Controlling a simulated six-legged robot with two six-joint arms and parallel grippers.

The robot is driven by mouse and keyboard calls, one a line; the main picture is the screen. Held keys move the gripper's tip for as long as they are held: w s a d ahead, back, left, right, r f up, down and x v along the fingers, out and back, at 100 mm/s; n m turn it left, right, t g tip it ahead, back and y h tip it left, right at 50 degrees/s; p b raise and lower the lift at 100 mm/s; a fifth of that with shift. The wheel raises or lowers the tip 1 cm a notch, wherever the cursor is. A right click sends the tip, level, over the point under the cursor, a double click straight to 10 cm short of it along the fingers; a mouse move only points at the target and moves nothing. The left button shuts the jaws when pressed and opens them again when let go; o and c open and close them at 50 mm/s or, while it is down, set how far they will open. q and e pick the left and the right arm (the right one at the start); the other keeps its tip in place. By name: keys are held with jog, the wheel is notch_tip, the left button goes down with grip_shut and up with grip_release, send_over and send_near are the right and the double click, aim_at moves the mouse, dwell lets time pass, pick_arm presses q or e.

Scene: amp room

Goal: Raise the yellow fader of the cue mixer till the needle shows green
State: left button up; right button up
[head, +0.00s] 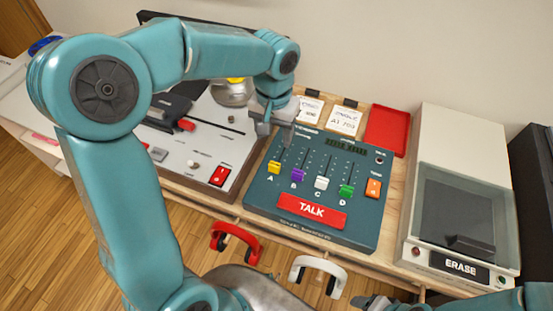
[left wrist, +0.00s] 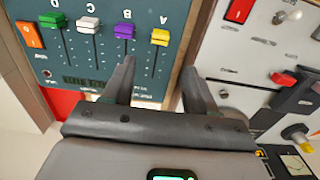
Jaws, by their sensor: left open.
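The teal cue mixer (head: 262,196) stands on the wooden table with faders A to D. Its yellow fader (head: 275,167), above the letter A, sits low in its slot. The yellow fader also shows in the left wrist view (left wrist: 160,36), where the mixer is upside down. My left gripper (head: 275,132) is open and empty above the mixer's upper left edge, apart from the fader. In the left wrist view its fingers (left wrist: 158,82) point toward the fader's side of the panel. I cannot make out a needle. My right gripper (head: 372,302) is only partly in view at the bottom edge.
Purple (head: 298,175), white (head: 321,183) and green (head: 346,191) faders stand beside the yellow one. A red TALK button (head: 311,211) lies below. A grey deck (head: 205,150) is at left, an ERASE box (head: 450,130) at right. Red (head: 236,240) and white (head: 318,268) headphones hang in front.

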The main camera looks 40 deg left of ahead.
aim_at(274, 164)
pick_arm(q)
notch_tip(274, 164, down, 12)
jog(key=shift+a+r+b, duration=0.1)
jog(key=shift+b, duration=0.2)
jog(key=shift+f, duration=0.2)
